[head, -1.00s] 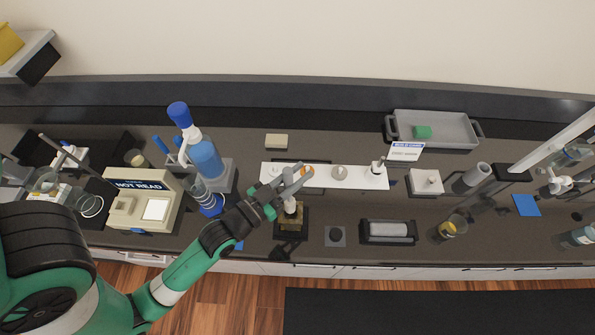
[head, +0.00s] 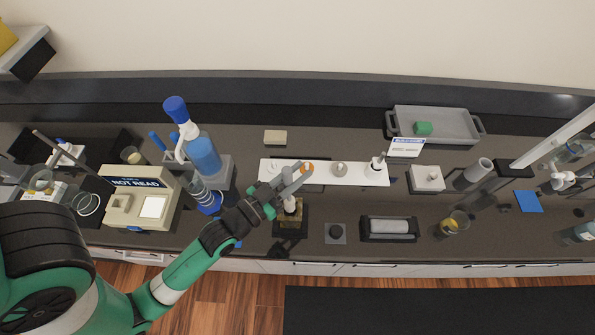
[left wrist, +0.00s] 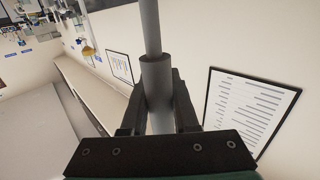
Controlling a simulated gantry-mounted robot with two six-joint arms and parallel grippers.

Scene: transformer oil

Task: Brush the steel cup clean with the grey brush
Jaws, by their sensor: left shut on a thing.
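My left gripper (head: 288,182) is shut on the grey brush. In the left wrist view its handle (left wrist: 156,85) is a grey rod with a thicker sleeve, upright between the two dark fingers. In the head view the gripper is over a dark stand with a brass-coloured block (head: 290,216), and a pale upright piece (head: 290,204) shows between them. The brush's working end is hidden, so I cannot tell whether it touches anything. I cannot tell surely which thing is the steel cup; a small greyish round piece (head: 339,169) stands on the white strip. My right gripper is out of view.
A beige instrument (head: 140,195) and a blue-capped bottle (head: 203,155) stand left of the gripper. A white strip (head: 360,177) lies behind it. To the right are a roller in a black holder (head: 388,228) and a grey tray (head: 455,128) at the back.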

